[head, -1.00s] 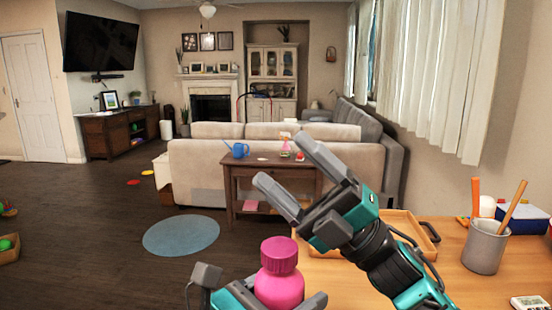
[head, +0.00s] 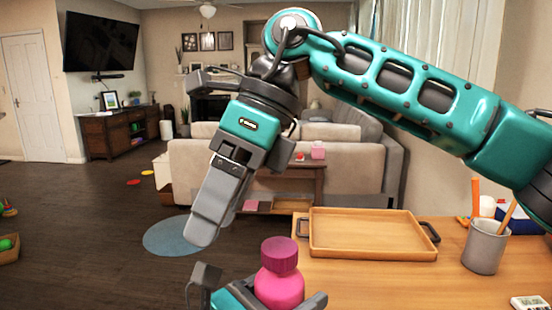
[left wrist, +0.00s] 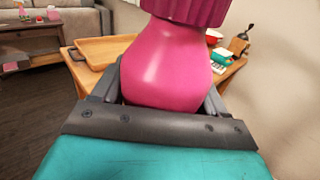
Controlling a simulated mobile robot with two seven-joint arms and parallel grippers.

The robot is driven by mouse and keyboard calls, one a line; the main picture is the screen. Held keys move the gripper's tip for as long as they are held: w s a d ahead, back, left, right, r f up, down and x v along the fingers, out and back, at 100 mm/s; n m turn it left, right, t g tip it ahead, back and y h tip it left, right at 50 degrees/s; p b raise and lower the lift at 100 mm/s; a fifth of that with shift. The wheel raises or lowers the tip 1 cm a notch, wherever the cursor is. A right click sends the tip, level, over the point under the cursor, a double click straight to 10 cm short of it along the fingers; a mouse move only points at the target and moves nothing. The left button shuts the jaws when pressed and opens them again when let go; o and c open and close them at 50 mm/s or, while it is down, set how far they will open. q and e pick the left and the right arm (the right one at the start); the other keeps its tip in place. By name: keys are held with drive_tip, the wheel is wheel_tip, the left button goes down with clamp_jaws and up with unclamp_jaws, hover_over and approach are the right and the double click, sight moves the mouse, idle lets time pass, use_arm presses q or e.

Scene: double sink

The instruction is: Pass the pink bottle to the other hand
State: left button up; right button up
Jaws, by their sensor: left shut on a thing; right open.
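The pink bottle (head: 280,286) with its darker pink cap stands upright at the bottom middle of the head view. My left gripper (head: 258,288) is shut on it, a finger on each side; its lower part is out of the picture. In the left wrist view the bottle (left wrist: 168,65) fills the middle between the fingers (left wrist: 160,100), with its cap cut off at the top. My right gripper (head: 214,222) is open and empty. It points down, above and to the left of the bottle, apart from it. Its fingers overlap in this view, so the gap is hard to judge.
A wooden table (head: 400,285) lies to the right, with a wooden tray (head: 373,235), a grey cup of utensils (head: 485,247) and a small white timer (head: 529,303). A sofa and a side table stand further back. The floor at left is mostly clear.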

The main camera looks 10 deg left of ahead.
sight(276, 247)
drive_tip(key=w+d+r+m+t+h, duration=0.2)
drive_tip(key=w+d+r+t+h, duration=0.2)
drive_tip(key=d+h, duration=0.15)
drive_tip(key=shift+y, duration=0.45)
wheel_tip(276, 247, down, 12)
drive_tip(key=shift+s+r, duration=0.15)
drive_tip(key=shift+c, duration=0.4)
drive_tip(key=c, duration=0.9)
use_arm(q)
drive_tip(key=o, duration=1.1)
use_arm(e)
drive_tip(key=shift+c, duration=0.9)
